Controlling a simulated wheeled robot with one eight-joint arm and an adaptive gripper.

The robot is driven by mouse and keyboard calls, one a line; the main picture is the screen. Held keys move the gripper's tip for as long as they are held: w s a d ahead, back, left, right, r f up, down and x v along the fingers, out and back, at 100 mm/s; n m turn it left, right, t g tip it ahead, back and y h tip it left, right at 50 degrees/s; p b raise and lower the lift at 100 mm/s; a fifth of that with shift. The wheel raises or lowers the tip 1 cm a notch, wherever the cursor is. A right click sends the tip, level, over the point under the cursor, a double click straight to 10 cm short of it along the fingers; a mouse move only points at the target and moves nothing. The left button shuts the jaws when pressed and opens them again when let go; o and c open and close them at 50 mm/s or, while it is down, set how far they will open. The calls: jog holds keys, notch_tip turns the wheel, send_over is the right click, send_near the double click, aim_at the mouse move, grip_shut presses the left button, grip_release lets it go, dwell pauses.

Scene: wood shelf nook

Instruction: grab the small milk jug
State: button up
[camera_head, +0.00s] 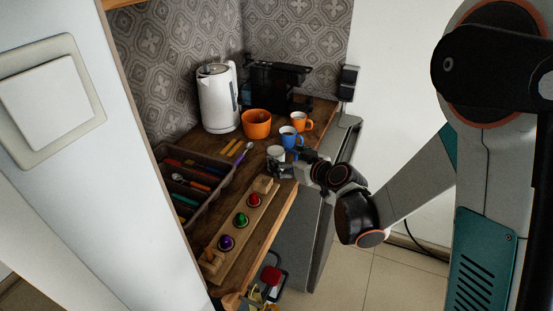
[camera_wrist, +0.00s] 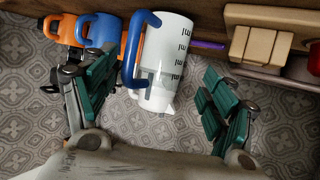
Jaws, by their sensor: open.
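The small milk jug (camera_head: 276,152) is a small white vessel near the right edge of the wooden counter. In the wrist view the jug (camera_wrist: 168,55) shows as white, with dark printed marks, a clear strip and a blue handle at its left. My gripper (camera_head: 281,168) is at the jug's near side in the head view and partly covers its lower part. In the wrist view my gripper (camera_wrist: 160,92) is open, with green finger pads on both sides of the jug. A gap shows at the right pads; the left pads are near the handle, and contact there is unclear.
A blue mug (camera_head: 290,137) and an orange mug (camera_head: 301,121) stand just behind the jug. An orange bowl (camera_head: 257,124) and white kettle (camera_head: 218,98) are farther back. A wooden button board (camera_head: 225,245) lies in front, and a cutlery tray (camera_head: 207,203) is at left.

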aim_at(281, 158)
jog(key=b+x, duration=0.2)
jog(key=x, duration=0.3)
jog(key=shift+s+a+f, duration=0.1)
jog(key=shift+s+f, duration=0.05)
jog(key=shift+s, duration=0.05)
jog(key=c, duration=1.6)
